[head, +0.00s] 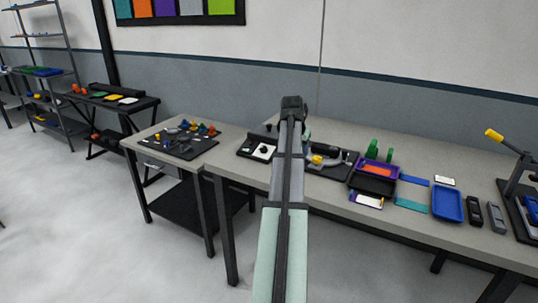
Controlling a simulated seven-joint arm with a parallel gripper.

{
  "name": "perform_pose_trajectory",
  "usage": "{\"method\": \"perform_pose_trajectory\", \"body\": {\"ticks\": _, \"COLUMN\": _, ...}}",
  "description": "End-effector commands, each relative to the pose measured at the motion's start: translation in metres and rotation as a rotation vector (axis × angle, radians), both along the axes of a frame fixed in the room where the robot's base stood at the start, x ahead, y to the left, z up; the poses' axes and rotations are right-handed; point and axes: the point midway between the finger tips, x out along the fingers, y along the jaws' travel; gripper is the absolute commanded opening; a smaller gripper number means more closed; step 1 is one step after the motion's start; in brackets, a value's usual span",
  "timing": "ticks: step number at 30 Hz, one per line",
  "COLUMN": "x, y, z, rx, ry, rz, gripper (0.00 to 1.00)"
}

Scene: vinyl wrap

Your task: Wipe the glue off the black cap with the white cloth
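My arm reaches forward up the middle of the head view, and its far end bends down over the grey table. My gripper cannot be made out; the arm hides the area behind it. A small white square piece (263,152) with a dark spot lies on a black mat left of my arm. It may be the white cloth, but it is too small to tell. I cannot pick out the black cap for sure among the small dark items on the mat. A small yellow piece (317,160) and a curved grey part (336,162) show just right of my arm.
A side table (225,135) at left holds a black board of small parts (180,150). Floor at left is clear.

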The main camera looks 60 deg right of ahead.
Motion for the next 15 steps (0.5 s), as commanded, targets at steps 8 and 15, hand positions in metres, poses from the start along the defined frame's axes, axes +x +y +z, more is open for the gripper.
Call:
{"method": "perform_pose_trajectory", "body": {"ticks": 8, "x": -0.072, "y": -0.080, "z": 0.009, "rx": 0.000, "ry": 0.000, "rz": -0.136, "gripper": 0.28}}
{"method": "perform_pose_trajectory", "body": {"ticks": 15, "x": -0.086, "y": -0.147, "z": 0.020, "rx": 0.000, "ry": 0.000, "rz": -0.209, "gripper": 0.28}}
